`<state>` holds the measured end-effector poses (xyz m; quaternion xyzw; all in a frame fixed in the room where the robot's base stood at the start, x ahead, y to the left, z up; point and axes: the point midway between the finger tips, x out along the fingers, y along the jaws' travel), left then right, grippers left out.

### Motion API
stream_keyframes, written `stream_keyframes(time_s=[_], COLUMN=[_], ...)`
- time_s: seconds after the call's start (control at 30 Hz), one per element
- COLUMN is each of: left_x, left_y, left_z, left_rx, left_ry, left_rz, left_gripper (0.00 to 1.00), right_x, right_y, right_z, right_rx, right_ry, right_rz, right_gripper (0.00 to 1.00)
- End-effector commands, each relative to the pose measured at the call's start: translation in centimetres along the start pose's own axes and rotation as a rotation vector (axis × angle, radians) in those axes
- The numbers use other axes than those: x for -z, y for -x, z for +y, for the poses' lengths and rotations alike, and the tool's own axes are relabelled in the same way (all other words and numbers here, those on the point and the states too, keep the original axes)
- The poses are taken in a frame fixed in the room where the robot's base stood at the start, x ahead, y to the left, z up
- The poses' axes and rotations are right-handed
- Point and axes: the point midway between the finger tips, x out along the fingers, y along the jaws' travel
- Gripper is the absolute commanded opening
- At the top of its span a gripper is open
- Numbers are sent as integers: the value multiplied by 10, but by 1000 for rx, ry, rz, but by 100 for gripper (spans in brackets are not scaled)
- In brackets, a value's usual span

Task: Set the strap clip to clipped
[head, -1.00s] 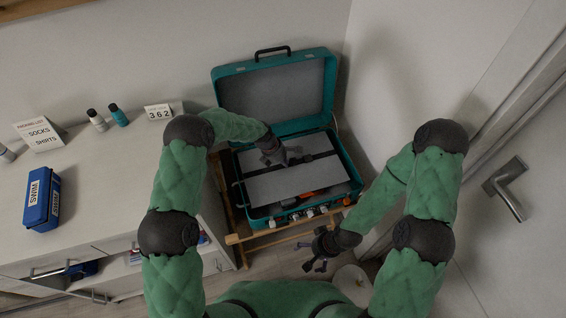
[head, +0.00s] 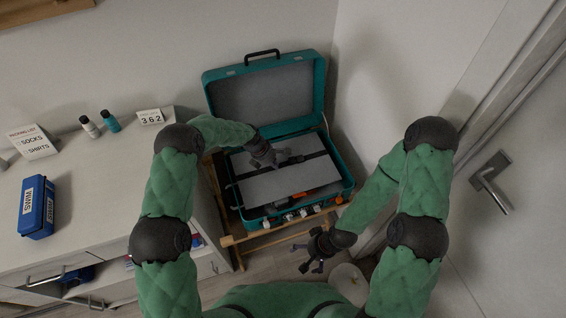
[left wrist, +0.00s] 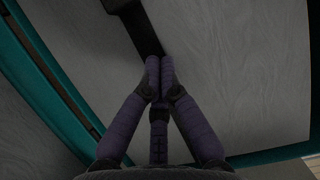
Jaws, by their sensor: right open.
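The teal suitcase (head: 343,197) stands open, its lid leaning back toward the wall. A grey panel (head: 270,187) lies inside, with a dark strap (head: 317,156) across it. In the left wrist view the strap (left wrist: 145,38) runs down to my fingertips, and a wider dark piece (left wrist: 116,4), perhaps the clip, is cut by the top edge. I cannot tell whether the clip is fastened. My right gripper (head: 312,262) is open and empty, in front of the case.
The case rests on a wooden stand (head: 232,240). Orange and dark items (head: 300,196) show at its front. A white cabinet (head: 95,190) at left holds a blue box (head: 37,208), bottles (head: 110,122) and signs. A door with a handle (head: 492,180) is at right.

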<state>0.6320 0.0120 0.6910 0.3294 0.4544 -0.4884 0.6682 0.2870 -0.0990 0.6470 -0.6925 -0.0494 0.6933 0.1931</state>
Motion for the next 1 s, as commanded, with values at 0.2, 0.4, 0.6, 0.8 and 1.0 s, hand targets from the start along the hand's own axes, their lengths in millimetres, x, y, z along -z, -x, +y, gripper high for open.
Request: stream_keyframes(time_s=[0.2,0.4,0.6,0.8,1.0], left_x=[-5,-4,-4,-4,-4], left_y=[54,84,97,98,98], left_z=[1,1,0,0,0], left_rx=[-4,-4,-2,-2,-2], left_ry=[-3,-2,-2,-2,-2], left_rz=[-2,-2,-1,-1,-1], left_gripper=[0,0,0,0,0], right_x=[0,-1,-1,-1,-1], right_y=[18,26,28,28,28], right_z=[-6,-9,-10,-10,-10], right_rx=[0,0,0,0,0], right_ry=[0,0,0,0,0], right_rz=[1,0,0,0,0], right_gripper=[100,100,100,100,100])
